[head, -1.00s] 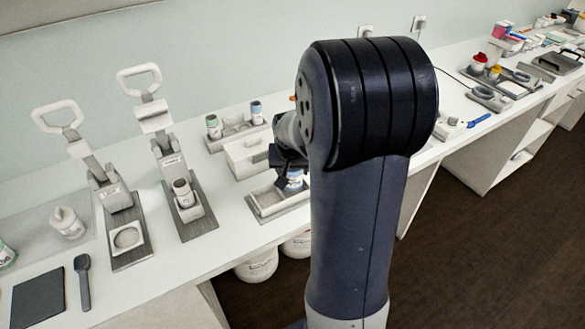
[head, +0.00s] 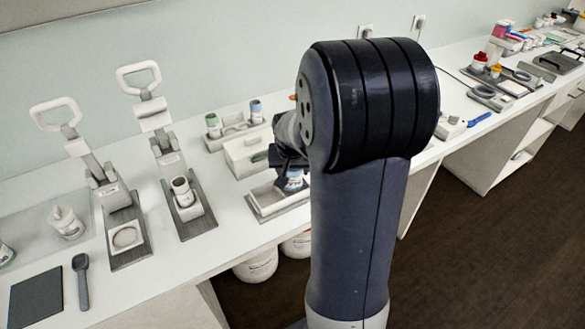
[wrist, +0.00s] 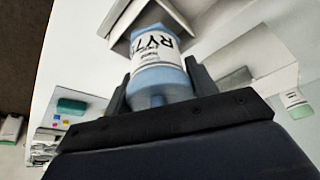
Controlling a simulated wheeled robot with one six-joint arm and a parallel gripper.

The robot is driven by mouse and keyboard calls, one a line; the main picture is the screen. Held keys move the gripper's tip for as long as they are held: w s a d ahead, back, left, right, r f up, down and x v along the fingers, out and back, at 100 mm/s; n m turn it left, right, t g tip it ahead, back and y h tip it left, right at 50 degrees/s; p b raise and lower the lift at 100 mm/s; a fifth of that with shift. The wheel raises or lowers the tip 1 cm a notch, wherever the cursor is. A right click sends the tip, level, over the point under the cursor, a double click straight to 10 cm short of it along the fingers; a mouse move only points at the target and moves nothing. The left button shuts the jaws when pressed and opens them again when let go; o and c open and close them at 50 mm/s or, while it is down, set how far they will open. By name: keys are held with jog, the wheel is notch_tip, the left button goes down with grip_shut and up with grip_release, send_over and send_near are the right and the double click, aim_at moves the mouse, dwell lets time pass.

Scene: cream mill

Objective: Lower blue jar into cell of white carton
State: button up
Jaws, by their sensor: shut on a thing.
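The blue jar (head: 293,183) shows pale blue with a white label. In the wrist view the jar (wrist: 160,68) sits between the two dark fingers of my gripper (wrist: 160,88), and black lettering shows on its label. In the head view my gripper (head: 289,166) is shut on it, partly hidden by my arm. The jar is over or partly inside a low, open, pale container (head: 262,212), which looks like the white carton. My arm hides its right end. I cannot tell whether the jar touches its floor or walls.
A pale box (head: 240,157) stands just behind the open container. Behind it a rack (head: 215,144) holds small jars. Two lever presses (head: 185,200) stand to the left. The bench front edge is close, with white tubs (head: 257,266) below.

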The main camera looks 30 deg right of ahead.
jog(key=shift+f, duration=0.15)
jog(key=shift+f+b, duration=0.65)
jog(key=shift+b, duration=0.1)
jog(key=shift+f, duration=0.15)
jog(key=shift+f+b, duration=0.2)
jog(key=shift+b, duration=0.15)
